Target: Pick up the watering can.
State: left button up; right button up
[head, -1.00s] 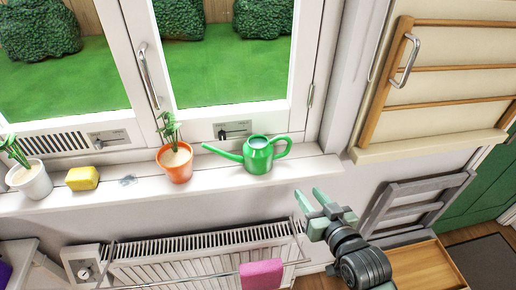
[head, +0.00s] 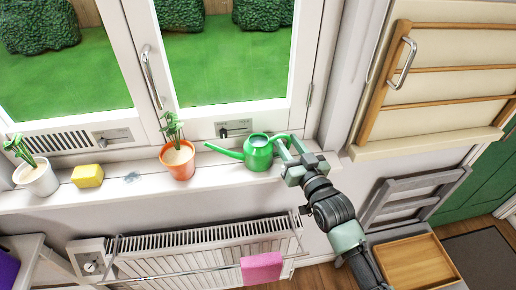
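The green watering can (head: 258,154) stands upright on the white windowsill, its spout pointing left and its handle on the right. My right gripper (head: 288,148) is at the can's handle, its green fingers reaching over the sill from the lower right. The fingers overlap the handle in the picture, and their similar green makes it hard to see whether they are closed on it. My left gripper is not in view.
An orange pot with a plant (head: 178,160) stands left of the can, near the spout. Further left are a yellow sponge (head: 87,176) and a white pot (head: 38,178). Below the sill is a radiator (head: 190,262) with a pink cloth (head: 262,267) on its rack.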

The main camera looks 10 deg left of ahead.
grip_shut()
dwell(1.0)
jog(key=shift+r, duration=0.1)
dwell(0.3)
